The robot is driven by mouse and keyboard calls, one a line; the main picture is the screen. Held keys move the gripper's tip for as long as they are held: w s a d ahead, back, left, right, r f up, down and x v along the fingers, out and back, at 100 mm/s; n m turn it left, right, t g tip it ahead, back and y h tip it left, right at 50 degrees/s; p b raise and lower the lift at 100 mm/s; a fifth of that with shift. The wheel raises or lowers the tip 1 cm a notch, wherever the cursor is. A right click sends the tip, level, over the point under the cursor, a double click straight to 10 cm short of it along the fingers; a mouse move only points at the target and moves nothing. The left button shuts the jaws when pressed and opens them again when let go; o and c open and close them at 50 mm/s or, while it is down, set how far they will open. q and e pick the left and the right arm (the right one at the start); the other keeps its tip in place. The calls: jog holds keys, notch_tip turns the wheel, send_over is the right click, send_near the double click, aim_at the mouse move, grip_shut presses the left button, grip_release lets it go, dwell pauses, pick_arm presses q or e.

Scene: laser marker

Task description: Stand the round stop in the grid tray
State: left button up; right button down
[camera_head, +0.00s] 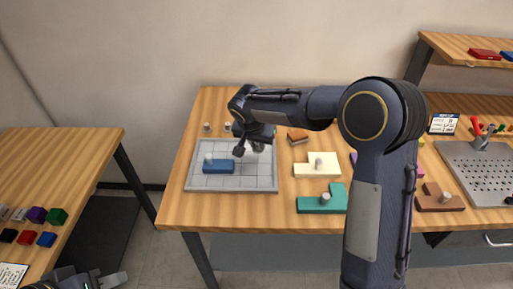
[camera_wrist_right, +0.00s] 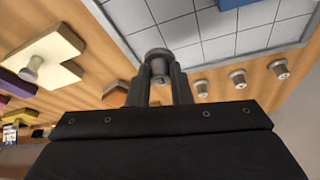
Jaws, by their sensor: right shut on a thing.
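The grid tray (camera_head: 203,182) is a light grey square with a raised rim, on the left part of the wooden table. It also shows at the top of the right wrist view (camera_wrist_right: 185,32). My right gripper (camera_head: 247,149) is over the tray's right back part, partly hidden by its own arm. In the right wrist view my right gripper (camera_wrist_right: 158,80) is shut on a grey metal round stop (camera_wrist_right: 158,57), with the tray behind it. I cannot tell whether the stop touches the tray. My left gripper (camera_head: 108,281) is at the bottom left, cut off by the picture edge.
A blue block (camera_head: 222,167) lies in the tray. Several similar stops (camera_wrist_right: 237,78) stand on the table along the tray's edge. A cream block (camera_head: 309,171) and a teal block (camera_head: 313,205) lie right of the tray. A perforated metal plate (camera_head: 470,165) is further right.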

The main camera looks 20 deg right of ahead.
aim_at(256, 148)
jog(key=shift+w+d+f, duration=0.15)
jog(key=shift+w+f, duration=0.45)
jog(key=shift+f, duration=0.15)
jog(key=shift+w+f, duration=0.1)
jog(key=shift+f, duration=1.5)
jog(key=shift+f, duration=0.15)
jog(key=c, duration=1.3)
grip_release()
